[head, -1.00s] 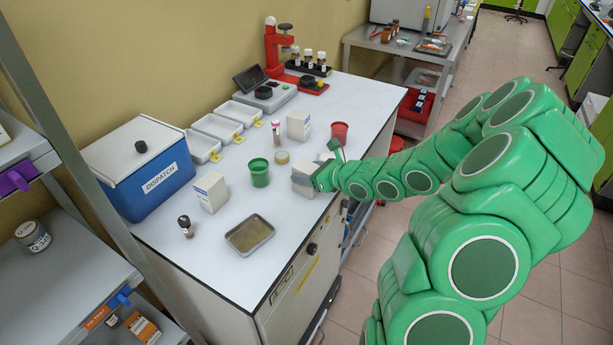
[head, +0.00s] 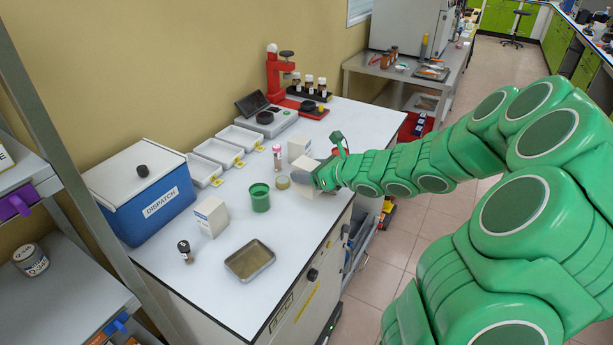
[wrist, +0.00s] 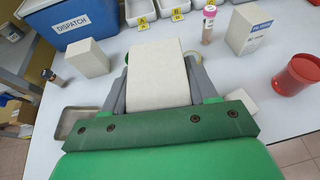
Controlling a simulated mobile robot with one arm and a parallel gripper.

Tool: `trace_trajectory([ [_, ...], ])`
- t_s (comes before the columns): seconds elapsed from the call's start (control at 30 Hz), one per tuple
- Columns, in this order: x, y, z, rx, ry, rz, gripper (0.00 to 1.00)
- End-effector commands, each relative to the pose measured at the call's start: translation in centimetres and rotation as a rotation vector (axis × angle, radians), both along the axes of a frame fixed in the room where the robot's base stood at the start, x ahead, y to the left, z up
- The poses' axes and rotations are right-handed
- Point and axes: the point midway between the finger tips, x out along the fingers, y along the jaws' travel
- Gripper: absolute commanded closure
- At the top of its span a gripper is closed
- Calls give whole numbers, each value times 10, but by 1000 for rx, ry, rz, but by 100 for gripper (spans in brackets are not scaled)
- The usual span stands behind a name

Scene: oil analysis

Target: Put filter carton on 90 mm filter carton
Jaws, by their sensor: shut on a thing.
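My gripper (wrist: 158,72) is shut on a white filter carton (wrist: 160,88), which fills the space between its two fingers in the wrist view. In the head view the held carton (head: 304,172) is partly hidden by my gripper near the counter's right edge. A white carton with a blue label (wrist: 252,30) stands upright behind it to the right; it also shows in the head view (head: 299,147). Another upright white carton (head: 211,217) stands to the left, its label too small to read. A white piece (wrist: 243,101) shows low beside my gripper, mostly hidden.
A green cup (head: 260,198), a shallow metal tray (head: 250,261) and a small dark-capped bottle (head: 185,251) stand nearby. The blue DISPATCH box (head: 143,200) is at left. A red cup (wrist: 298,74) stands right of my gripper. Bare counter lies around the tray.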

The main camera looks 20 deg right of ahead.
Motion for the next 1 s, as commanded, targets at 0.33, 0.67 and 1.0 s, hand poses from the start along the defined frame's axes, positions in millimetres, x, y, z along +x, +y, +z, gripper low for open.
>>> trace_trajectory([
  [0.33, 38, -29, 29, 3, -22, -13, 74],
  [0.67, 90, -46, 80, 9, -34, 24, 74],
  [1.0, 123, -36, 123, 2, -11, 91, 74],
])
